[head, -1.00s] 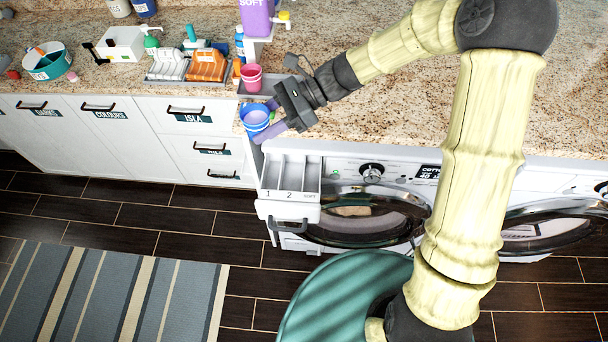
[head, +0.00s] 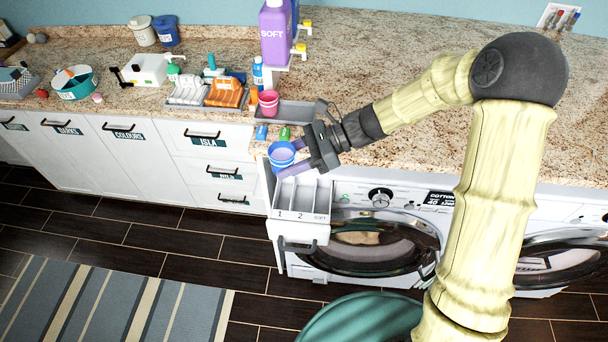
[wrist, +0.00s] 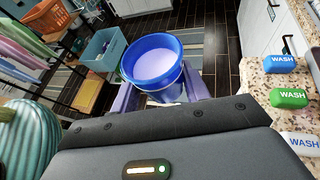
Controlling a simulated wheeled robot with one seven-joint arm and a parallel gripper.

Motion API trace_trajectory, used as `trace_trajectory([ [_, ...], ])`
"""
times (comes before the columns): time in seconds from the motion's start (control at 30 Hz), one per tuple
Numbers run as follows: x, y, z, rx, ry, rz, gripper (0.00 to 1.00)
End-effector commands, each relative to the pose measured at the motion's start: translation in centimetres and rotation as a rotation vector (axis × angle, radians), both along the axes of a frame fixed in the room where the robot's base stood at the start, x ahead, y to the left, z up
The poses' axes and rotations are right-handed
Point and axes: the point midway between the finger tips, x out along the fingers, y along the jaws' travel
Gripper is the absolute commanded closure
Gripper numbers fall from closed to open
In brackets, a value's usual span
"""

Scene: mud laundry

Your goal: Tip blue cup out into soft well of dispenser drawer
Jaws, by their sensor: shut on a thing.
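My gripper (head: 291,158) is shut on the blue cup (head: 281,154), with a purple finger on each side of it. The wrist view also shows the blue cup (wrist: 152,68) upright between the fingers, with pale lilac contents inside. The dispenser drawer (head: 300,231) is pulled out from the white washer below the counter. It has several narrow compartments; the left ones are marked 1 and 2, and the right one, the soft well (head: 322,200), has a small label. The cup is above the drawer's back left part, to the left of the soft well.
Blue (wrist: 280,64), green (wrist: 288,98) and white WASH pieces lie near the counter edge.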

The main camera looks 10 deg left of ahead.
Motion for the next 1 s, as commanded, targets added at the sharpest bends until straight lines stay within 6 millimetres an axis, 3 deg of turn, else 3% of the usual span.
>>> trace_trajectory([
  [0.37,4.6,-6.6,-5.2,-0.004,0.006,-0.271,0.79],
  [0.67,8.0,-17.2,-13.4,-0.006,0.013,-0.669,0.79],
  [0.8,8.1,-22.0,-17.1,-0.006,0.012,-0.835,0.79],
  [1.0,7.3,-27.3,-21.0,-0.004,0.007,-1.0,0.79],
])
